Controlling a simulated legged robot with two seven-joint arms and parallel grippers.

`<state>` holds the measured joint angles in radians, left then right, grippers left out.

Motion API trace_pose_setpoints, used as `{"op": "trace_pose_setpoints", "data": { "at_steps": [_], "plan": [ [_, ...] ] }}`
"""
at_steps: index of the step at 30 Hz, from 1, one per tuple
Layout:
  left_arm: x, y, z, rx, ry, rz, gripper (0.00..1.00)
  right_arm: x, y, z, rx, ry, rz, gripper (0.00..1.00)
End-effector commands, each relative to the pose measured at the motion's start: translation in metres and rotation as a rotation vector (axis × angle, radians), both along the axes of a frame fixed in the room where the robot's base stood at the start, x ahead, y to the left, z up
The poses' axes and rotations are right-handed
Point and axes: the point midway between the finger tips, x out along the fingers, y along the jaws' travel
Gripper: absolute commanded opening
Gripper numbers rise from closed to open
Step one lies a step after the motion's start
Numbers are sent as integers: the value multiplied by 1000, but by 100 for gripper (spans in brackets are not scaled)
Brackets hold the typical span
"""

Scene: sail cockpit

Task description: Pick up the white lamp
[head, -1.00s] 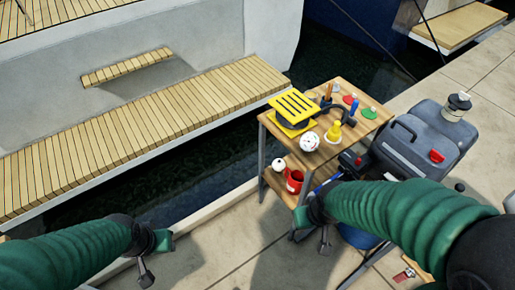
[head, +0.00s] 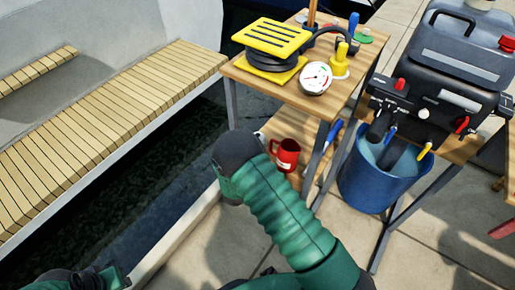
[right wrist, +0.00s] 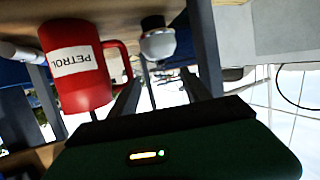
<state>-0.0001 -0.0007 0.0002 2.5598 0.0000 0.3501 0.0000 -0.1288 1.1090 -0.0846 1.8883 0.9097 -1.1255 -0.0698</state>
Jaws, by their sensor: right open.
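The white lamp (right wrist: 158,44), a white rounded body with a dark base, shows in the right wrist view, beyond the fingers and beside the red mug. That view is upside down. My right gripper (right wrist: 160,88) is open and empty, its two fingers pointing toward the lamp without touching it. In the head view my right wrist (head: 240,160) is at the side table's lower shelf and hides the lamp and the fingers. My left gripper (head: 113,277) is at the bottom left edge, its jaws not clearly visible.
The red mug (head: 285,154), marked PETROL in the right wrist view (right wrist: 75,65), stands on the lower shelf (head: 277,125). The tabletop holds a yellow reel (head: 272,42), a gauge (head: 316,77) and a yellow-topped item (head: 340,62). A blue bucket (head: 375,180) stands to the right.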

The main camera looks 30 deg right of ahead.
Motion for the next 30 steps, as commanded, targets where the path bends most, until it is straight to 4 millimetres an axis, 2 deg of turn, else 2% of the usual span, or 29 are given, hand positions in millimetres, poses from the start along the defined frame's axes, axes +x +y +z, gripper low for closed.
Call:
{"op": "trace_pose_setpoints", "data": {
  "at_steps": [1, 6, 13, 18, 22, 29, 30],
  "plan": [
    [0, 0, -12, 0, 0, 0, 36, 9, -10, -10, 1, -2, -4, 56],
    [0, 0, -30, 0, 1, 0, 36, 39, -39, -23, 1, -1, -2, 56],
    [0, 0, -43, 0, 1, 0, 36, 61, -59, -30, 2, 1, 2, 56],
    [0, 0, -74, 0, 1, 0, 36, 82, -77, -46, 2, 0, 1, 56],
    [0, 0, -79, 0, 1, 0, 36, 94, -88, -46, 3, 1, 1, 56],
    [0, 0, -76, 0, 1, 0, 36, 95, -90, -42, 3, 3, 2, 56],
    [0, 0, -76, 0, 0, 0, 36, 95, -89, -43, 3, 3, 2, 51]
  ]
}}
